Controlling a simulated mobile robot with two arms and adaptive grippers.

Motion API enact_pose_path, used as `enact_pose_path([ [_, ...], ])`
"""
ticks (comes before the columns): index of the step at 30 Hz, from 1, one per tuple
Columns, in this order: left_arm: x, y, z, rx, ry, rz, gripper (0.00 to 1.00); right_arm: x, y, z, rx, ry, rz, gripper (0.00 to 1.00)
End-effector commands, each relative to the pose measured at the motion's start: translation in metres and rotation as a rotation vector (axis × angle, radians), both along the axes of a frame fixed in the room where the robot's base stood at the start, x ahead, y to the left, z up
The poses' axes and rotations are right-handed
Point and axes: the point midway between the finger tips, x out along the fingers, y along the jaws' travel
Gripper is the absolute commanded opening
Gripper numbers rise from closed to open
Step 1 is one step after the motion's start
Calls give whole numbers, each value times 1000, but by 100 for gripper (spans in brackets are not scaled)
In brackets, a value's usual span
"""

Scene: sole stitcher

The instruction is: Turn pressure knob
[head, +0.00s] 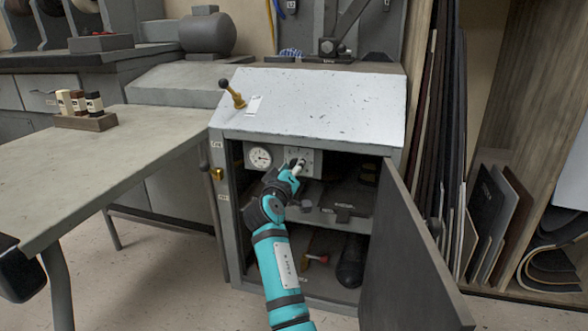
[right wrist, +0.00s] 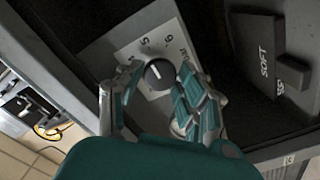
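The pressure knob (right wrist: 159,75) is a round black knob with a white pointer line, on a pale numbered plate (right wrist: 127,52) in the right wrist view. In the head view, the plate (head: 309,158) sits inside the open cabinet, to the right of a round white gauge (head: 259,158). My right gripper (head: 296,166) is at the knob and hides much of it there. In the right wrist view, its fingers (right wrist: 160,88) stand apart on either side of the knob, with small gaps visible; I cannot tell whether either touches it.
The grey cabinet door (head: 411,257) hangs open on the right of my right arm. A shelf (head: 327,216) lies below the knob. A table (head: 150,130) stands left.

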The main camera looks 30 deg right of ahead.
Motion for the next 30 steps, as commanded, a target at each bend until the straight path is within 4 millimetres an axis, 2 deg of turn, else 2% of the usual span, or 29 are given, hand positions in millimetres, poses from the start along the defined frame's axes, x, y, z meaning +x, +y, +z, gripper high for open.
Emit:
enact_pose_path([
  [1,0,0,0,-1,1,0,0,0,0,-1,0,2,0,45],
  [4,1,0,-1,0,3,0,0,0,0,-1,0,2,0,58],
  [16,3,1,5,-3,10,-1,0,0,0,2,-36,43,0,59],
  [24,2,0,29,-2,8,-1,0,0,0,4,-271,317,0,59],
  [30,2,0,39,-1,8,0,0,0,0,3,-429,502,0,59],
])
